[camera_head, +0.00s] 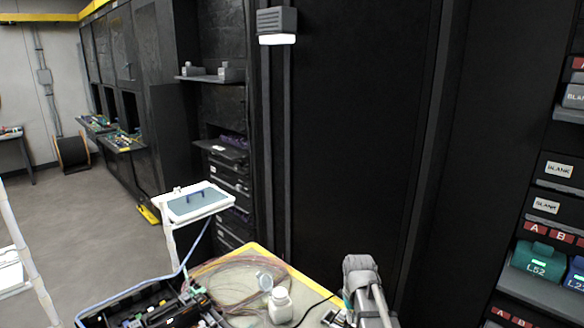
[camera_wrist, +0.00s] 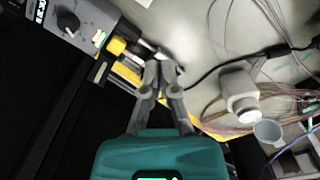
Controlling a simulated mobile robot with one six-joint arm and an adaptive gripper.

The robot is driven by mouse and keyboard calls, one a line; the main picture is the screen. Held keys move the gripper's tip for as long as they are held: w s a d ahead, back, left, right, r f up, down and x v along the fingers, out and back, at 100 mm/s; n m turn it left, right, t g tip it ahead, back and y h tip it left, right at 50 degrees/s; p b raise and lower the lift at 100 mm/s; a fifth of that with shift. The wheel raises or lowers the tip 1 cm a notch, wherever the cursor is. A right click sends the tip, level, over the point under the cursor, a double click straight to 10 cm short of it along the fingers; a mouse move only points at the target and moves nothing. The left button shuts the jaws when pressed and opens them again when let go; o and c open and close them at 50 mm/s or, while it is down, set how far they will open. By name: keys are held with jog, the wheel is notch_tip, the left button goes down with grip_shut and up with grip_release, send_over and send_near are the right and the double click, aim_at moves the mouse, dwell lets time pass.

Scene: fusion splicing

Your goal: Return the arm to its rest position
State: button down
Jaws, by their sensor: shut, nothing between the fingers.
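My gripper (camera_wrist: 160,72) shows in the wrist view with its two grey fingers close together at the tips and nothing held between them. A teal body (camera_wrist: 160,158) with a green-lit display sits at the base of the fingers. The fingertips are close to a yellow-and-metal fixture (camera_wrist: 122,62) at the workbench edge; I cannot tell whether they touch it. In the head view a grey arm part (camera_head: 364,285), which seems to be mine, rises at the bottom centre right, over the right part of the bench. The fingertips cannot be made out there.
A white bottle (camera_head: 280,305) stands on the yellow-edged bench (camera_head: 238,252) near thin coiled fibres (camera_head: 235,285). A black tool case (camera_head: 150,305) is at left. A grey device with a knob (camera_wrist: 70,22) is near the gripper. Dark cabinets (camera_head: 355,120) stand close behind; open floor (camera_head: 70,230) lies left.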

jog(key=s+a+m, duration=0.1)
jog(key=s, duration=0.9)
